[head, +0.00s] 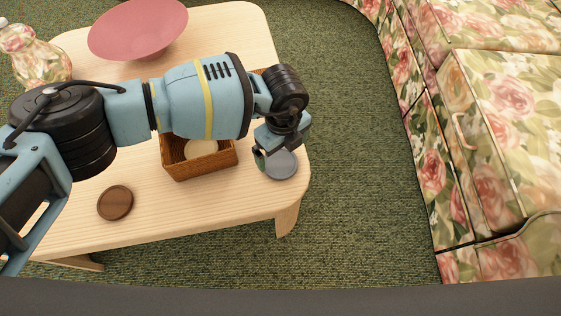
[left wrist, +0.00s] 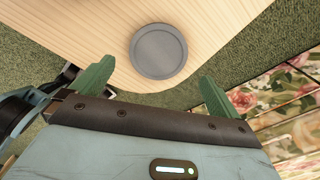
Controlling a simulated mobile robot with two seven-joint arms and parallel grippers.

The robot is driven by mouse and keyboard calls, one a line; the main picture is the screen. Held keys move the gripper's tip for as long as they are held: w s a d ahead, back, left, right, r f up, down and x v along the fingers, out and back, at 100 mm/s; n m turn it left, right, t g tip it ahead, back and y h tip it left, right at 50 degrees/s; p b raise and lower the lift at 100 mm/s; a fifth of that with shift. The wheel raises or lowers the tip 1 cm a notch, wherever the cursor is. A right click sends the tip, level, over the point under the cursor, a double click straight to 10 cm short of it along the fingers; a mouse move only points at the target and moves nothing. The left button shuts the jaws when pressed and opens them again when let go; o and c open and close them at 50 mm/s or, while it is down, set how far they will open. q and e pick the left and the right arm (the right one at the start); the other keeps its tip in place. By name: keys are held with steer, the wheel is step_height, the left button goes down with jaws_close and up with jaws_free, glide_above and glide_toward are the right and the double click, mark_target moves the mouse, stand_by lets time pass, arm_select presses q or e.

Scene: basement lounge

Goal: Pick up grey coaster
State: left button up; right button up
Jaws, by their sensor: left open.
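The grey coaster (head: 282,165) is a round flat disc lying on the light wood table (head: 240,205) near its right edge. In the left wrist view the coaster (left wrist: 158,51) lies ahead of and between my two green fingertips, near the table edge. My left gripper (head: 262,158) is over the coaster's left side in the head view and hides part of it. In the left wrist view the left gripper (left wrist: 150,82) is open and empty, with its fingers wide apart. My right gripper does not show.
A brown wicker basket (head: 205,168) holding a pale round item stands left of the coaster, under my arm. A dark wooden coaster (head: 115,203), a pink bowl (head: 138,28) and a floral vase (head: 35,55) are also on the table. A floral sofa (head: 500,120) stands at right.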

mark_target(280, 161)
arm_select(q)
steer(key=shift+f+b, duration=0.3)
steer(key=shift+f, duration=0.15)
steer(key=f, duration=0.1)
steer(key=f+b, duration=0.1)
steer(key=f, duration=0.1)
steer(key=f+b, duration=0.1)
steer(key=shift+w+a+f, duration=0.1)
steer(key=shift+a+f, duration=0.05)
steer(key=shift+a, duration=0.1)
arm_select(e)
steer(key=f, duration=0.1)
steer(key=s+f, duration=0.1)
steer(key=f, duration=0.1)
arm_select(q)
steer(key=shift+c, duration=0.4)
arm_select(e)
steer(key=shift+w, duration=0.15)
arm_select(q)
steer(key=c, duration=0.8)
steer(key=shift+r+p, duration=2.1)
steer(key=shift+r, duration=3.05)
steer(key=shift+c, duration=0.2)
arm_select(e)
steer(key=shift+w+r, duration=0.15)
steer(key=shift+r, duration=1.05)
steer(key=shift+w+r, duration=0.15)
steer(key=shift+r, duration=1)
